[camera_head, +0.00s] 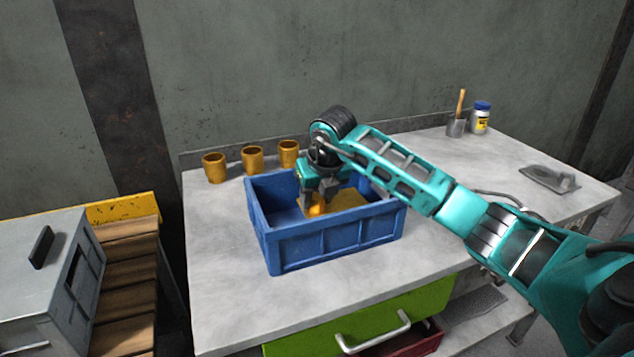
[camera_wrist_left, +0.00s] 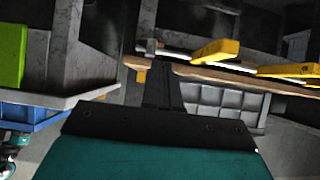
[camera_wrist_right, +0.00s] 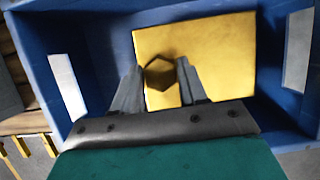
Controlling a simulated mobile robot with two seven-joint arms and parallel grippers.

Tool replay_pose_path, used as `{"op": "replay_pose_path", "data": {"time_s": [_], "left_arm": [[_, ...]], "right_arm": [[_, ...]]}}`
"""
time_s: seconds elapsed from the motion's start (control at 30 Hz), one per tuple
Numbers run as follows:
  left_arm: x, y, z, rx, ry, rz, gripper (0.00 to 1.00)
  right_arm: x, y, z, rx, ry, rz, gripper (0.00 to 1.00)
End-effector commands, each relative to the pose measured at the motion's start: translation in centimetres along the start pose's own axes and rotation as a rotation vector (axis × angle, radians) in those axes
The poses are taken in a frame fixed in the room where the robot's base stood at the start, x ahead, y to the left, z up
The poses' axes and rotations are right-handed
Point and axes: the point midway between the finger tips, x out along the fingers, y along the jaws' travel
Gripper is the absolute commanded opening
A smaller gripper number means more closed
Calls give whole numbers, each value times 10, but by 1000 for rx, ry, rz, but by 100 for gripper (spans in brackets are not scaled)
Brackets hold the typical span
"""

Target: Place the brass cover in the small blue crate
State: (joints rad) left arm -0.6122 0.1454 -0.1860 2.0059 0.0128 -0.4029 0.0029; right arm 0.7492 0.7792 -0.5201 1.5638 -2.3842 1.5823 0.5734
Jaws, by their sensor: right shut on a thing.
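The brass cover (camera_head: 346,200) is a flat golden plate inside the blue crate (camera_head: 330,243) on the grey worktop. In the right wrist view the cover (camera_wrist_right: 215,50) shows a hexagonal knob (camera_wrist_right: 160,74) between the fingers. My right gripper (camera_head: 319,202) reaches down into the crate and is shut on that knob. I cannot tell whether the cover touches the crate floor. The crate walls (camera_wrist_right: 95,45) surround the cover in the right wrist view. My left gripper (camera_wrist_left: 167,88) has its fingers together and holds nothing visible, away from the crate.
Several brass cups (camera_head: 252,160) stand behind the crate. A tool holder (camera_head: 456,127), a blue-capped jar (camera_head: 481,118) and a trowel-like tool (camera_head: 548,178) are at the right. A green drawer (camera_head: 370,325) is below the front edge. The worktop left of the crate is clear.

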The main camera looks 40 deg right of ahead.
Motion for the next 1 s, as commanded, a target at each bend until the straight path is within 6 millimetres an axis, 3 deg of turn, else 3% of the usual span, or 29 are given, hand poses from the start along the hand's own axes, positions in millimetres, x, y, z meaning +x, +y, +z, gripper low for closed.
{"op": "replay_pose_path", "data": {"time_s": [0.17,0.4,0.63,0.67,0.9,1.0], "left_arm": [[1,0,0,1,0,1,0],[3,1,4,1,-5,4,0],[3,2,3,1,-5,5,0],[3,2,3,1,-5,5,0],[3,2,3,1,-3,5,0],[3,2,3,2,-3,5,0]], "right_arm": [[7,0,-2,1,-8,2,0],[35,0,-13,0,-7,2,0],[38,0,-14,0,-7,2,0],[41,0,-18,0,3,1,44],[41,0,-17,0,1,1,67],[40,0,-17,0,1,1,68]]}}
